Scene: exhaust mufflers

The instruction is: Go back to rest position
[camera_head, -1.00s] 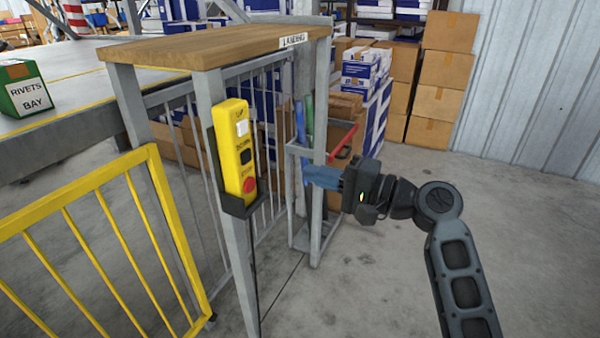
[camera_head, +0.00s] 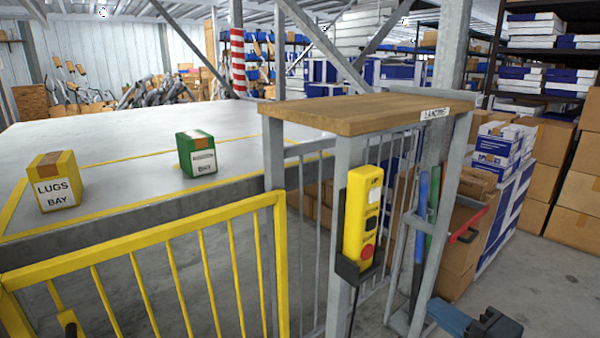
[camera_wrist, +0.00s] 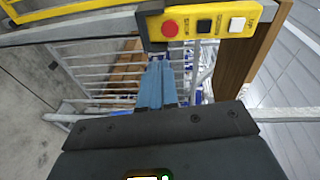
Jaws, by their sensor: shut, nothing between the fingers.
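My gripper (camera_head: 442,314) is at the bottom right of the head view, low in front of the grey stand and to the right of the yellow control box. In the wrist view my gripper's blue fingers (camera_wrist: 157,85) lie together with nothing between them. The yellow control box (camera_head: 362,217), with a white, a black and a red button, hangs in a dark holder on the stand's leg. It also shows at the top of the wrist view (camera_wrist: 215,22), apart from the fingers. Most of my arm is outside the head view.
A wood-topped stand (camera_head: 365,112) marked LANDING has grey legs. A yellow gate (camera_head: 150,265) closes off the left. Yellow (camera_head: 54,182) and green (camera_head: 197,153) bay boxes sit on the grey platform (camera_head: 120,130). A rack (camera_head: 408,250) holds blue and green tubes. Cartons fill the right.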

